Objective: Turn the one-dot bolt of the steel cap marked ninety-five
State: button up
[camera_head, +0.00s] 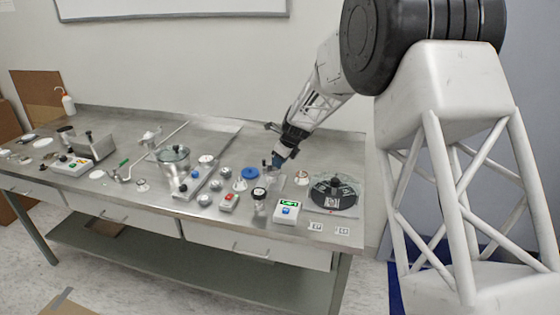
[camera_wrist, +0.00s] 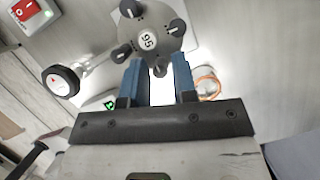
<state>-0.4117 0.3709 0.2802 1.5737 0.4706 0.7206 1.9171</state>
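The steel cap (camera_wrist: 160,30) is a grey disc in the upper middle of the wrist view, with a round white label (camera_wrist: 147,39) that reads 95, turned in the picture. Several knob-like bolts with light slots stand around its rim, among them an upper-right bolt (camera_wrist: 177,27) and a left bolt (camera_wrist: 122,53). The dot marks are too small to read. My gripper (camera_wrist: 159,62) is open, its blue fingers apart and pointing at the cap's near edge. The near bolt (camera_wrist: 160,69) shows in the gap between them; I see no clear contact. In the head view my gripper (camera_head: 279,157) largely hides the cap.
A ring with an orange edge (camera_wrist: 207,84) lies right. On the steel bench (camera_head: 120,208), a green-display box (camera_head: 288,211) and a dark disc (camera_head: 333,194) stand nearby.

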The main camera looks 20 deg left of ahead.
jog(key=shift+c, duration=0.4)
grip_shut()
jog(key=shift+n, duration=0.5)
jog(key=n+g, duration=0.2)
jog(key=n, duration=0.2)
jog(key=shift+w, duration=0.1)
jog(key=n+g, duration=0.1)
jog(key=n, duration=0.2)
jog(key=n+g, duration=0.1)
jog(key=n, duration=0.2)
jog(key=shift+h, duration=0.3)
jog(key=shift+o, duration=0.4)
grip_release()
